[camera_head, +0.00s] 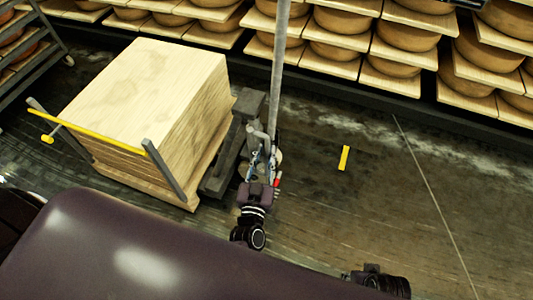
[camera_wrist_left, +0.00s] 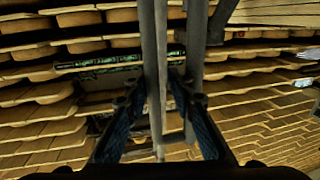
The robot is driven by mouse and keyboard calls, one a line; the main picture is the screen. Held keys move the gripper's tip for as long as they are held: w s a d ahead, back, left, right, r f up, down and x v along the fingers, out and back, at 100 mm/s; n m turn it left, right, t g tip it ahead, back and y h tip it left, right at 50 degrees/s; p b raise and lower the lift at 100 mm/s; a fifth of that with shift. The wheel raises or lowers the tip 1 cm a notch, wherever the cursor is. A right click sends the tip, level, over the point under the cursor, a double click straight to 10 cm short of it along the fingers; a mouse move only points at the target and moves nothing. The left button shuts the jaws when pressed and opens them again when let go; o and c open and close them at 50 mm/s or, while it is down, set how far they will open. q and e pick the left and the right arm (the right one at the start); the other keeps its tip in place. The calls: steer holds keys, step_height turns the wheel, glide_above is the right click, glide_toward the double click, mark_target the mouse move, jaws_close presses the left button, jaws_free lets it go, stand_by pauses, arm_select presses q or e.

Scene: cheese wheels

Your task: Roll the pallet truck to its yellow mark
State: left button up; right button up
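The pallet truck (camera_head: 217,176) stands left of centre in the head view, under a tall stack of pale wooden boards (camera_head: 150,80). Its grey upright handle (camera_head: 280,50) rises behind my left gripper (camera_head: 262,165). In the left wrist view the left fingers (camera_wrist_left: 158,85) lie on both sides of grey handle bars (camera_wrist_left: 155,40) and appear closed on them; the contact itself is partly hidden. The yellow mark (camera_head: 344,158) is a short strip on the floor to the right of the truck, apart from it. My right gripper's fingers do not show.
Shelves of cheese wheels (camera_head: 405,35) line the back wall. A dark rack (camera_head: 30,50) stands at the far left. A yellow bar (camera_head: 95,135) on grey posts borders the stack's near side. Floor around and right of the yellow mark is clear, with a thin line across it.

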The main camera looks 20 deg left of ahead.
arm_select(q)
steer(key=s+d, duration=0.2)
steer(key=s, duration=1)
steer(key=shift+w, duration=0.1)
